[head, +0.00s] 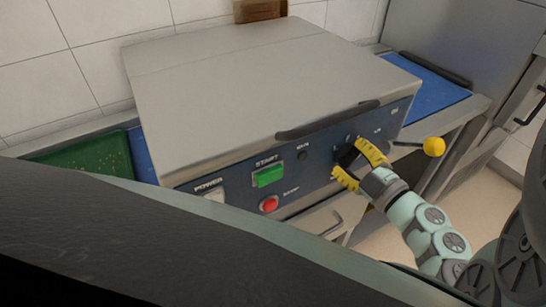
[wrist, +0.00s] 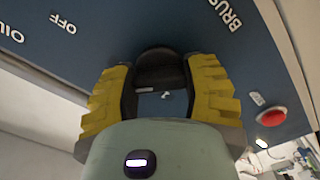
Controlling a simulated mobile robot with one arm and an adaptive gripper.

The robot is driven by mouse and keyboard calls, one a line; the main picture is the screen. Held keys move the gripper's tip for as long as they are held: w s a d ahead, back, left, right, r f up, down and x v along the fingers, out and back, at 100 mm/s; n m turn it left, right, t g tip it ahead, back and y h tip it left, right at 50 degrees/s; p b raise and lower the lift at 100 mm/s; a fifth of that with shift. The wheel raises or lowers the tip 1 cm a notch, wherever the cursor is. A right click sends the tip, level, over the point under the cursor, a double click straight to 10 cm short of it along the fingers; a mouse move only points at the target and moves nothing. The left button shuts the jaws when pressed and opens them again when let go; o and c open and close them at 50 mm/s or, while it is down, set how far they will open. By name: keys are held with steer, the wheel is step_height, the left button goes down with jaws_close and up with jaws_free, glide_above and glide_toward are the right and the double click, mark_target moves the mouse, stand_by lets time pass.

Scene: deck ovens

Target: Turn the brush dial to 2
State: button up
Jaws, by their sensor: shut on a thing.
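The brush dial (head: 347,156) is a black knob on the blue front panel (head: 320,165) of a grey machine. My gripper (head: 356,165) reaches it from the lower right, with its yellow fingers on either side. In the wrist view, the dark dial (wrist: 160,68) sits between the two yellow fingers of my gripper (wrist: 160,90), which is shut on it. Part of a "BRUSH" label (wrist: 226,14) shows upper right, and "OFF" (wrist: 63,23) and "OIL" (wrist: 11,32) show upper left. The dial's pointer and numbers are not readable, so its setting cannot be told.
A green START button (head: 268,175), a red button (head: 269,203) and a POWER switch (head: 214,194) lie left on the panel. A dark lid handle (head: 328,120) runs above the dial. A lever with a yellow ball (head: 433,146) sticks out to the right, close to my wrist.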

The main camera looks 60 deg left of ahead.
steer(key=n+b, duration=0.5)
steer(key=shift+f, duration=0.35)
steer(key=shift+r+n+b, duration=0.2)
steer(key=shift+n+b, duration=0.9)
steer(key=shift+n, duration=0.2)
steer(key=o, duration=1.2)
steer(key=shift+r, duration=0.15)
steer(key=shift+d, duration=0.15)
steer(key=shift+d, duration=0.7)
steer(key=d, duration=1)
steer(key=shift+s+d, duration=0.2)
steer(key=shift+s, duration=0.2)
